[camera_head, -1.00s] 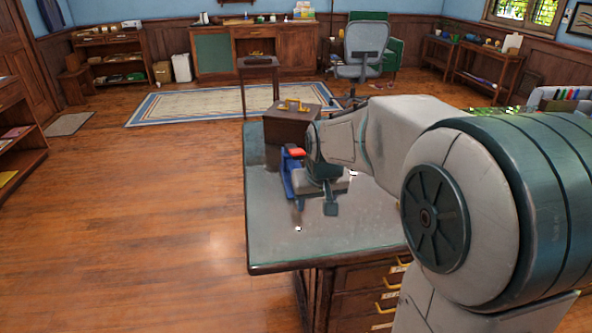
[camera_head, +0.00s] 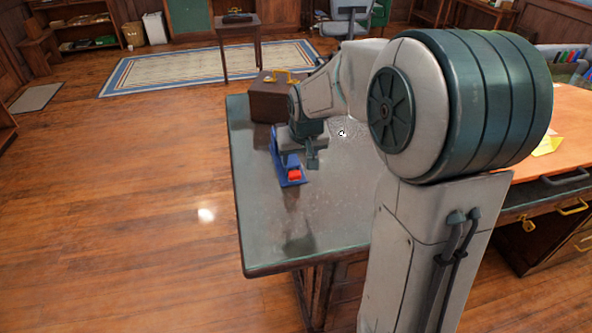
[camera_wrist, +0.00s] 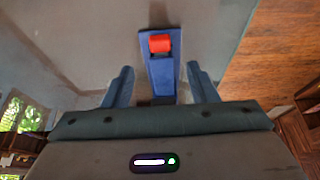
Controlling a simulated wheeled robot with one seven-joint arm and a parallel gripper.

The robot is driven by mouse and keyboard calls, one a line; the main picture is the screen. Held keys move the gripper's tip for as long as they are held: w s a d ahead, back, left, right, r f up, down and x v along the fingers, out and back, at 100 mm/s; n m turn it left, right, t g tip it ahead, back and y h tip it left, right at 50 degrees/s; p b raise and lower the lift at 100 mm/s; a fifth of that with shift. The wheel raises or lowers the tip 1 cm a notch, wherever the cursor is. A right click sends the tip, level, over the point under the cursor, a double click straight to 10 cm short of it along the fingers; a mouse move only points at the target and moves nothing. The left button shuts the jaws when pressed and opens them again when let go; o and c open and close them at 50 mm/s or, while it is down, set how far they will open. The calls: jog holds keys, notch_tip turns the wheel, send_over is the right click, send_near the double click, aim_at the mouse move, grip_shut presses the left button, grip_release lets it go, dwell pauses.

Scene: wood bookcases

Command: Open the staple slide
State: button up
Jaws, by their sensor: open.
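The blue stapler (camera_head: 277,149) with a red part (camera_head: 294,174) is on the dark desk, beside and below my gripper (camera_head: 298,158). Its red part is at the near end, close to the desktop. In the wrist view the blue body (camera_wrist: 161,75) lies between the two fingers of my gripper (camera_wrist: 160,72), with the red part (camera_wrist: 160,43) beyond the fingertips. The fingers are open, with gaps on both sides of the body. The stapler's rear is hidden under my gripper, so I cannot tell how the staple slide sits.
A brown box with a yellow handle (camera_head: 274,95) stands behind the stapler on the desk (camera_head: 270,220). The desktop in front is clear. An orange-topped table (camera_head: 560,125) is at the right. A small table (camera_head: 238,27) and a rug (camera_head: 150,70) lie beyond.

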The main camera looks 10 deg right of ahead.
aim_at(295, 174)
jog(key=x, duration=0.9)
jog(key=shift+b, duration=0.35)
